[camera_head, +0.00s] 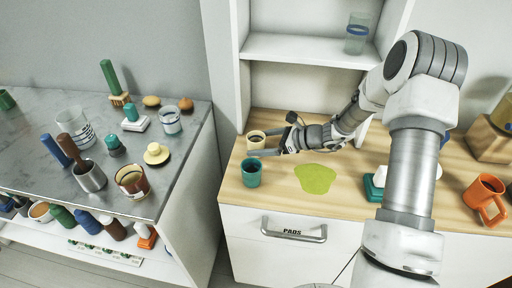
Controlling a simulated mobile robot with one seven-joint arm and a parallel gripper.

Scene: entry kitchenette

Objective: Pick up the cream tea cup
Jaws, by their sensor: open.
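A cream cup (256,140) with a dark inside stands upright at the back left of the wooden counter. My gripper (266,142) reaches in from the right, low over the counter, with its fingers pointing left at this cup. The jaws are open, one finger toward the cup's far side and one toward its near side. Whether they touch the cup cannot be told at this size. A teal cup (251,173) stands just in front of the cream cup, close to the near finger.
A flat green patch (315,178) lies on the wooden counter (292,200). A teal-and-white object (376,183) and an orange mug (484,194) are further right. A white shelf (305,51) rises behind. The grey counter (110,190) at left holds several cups and brushes.

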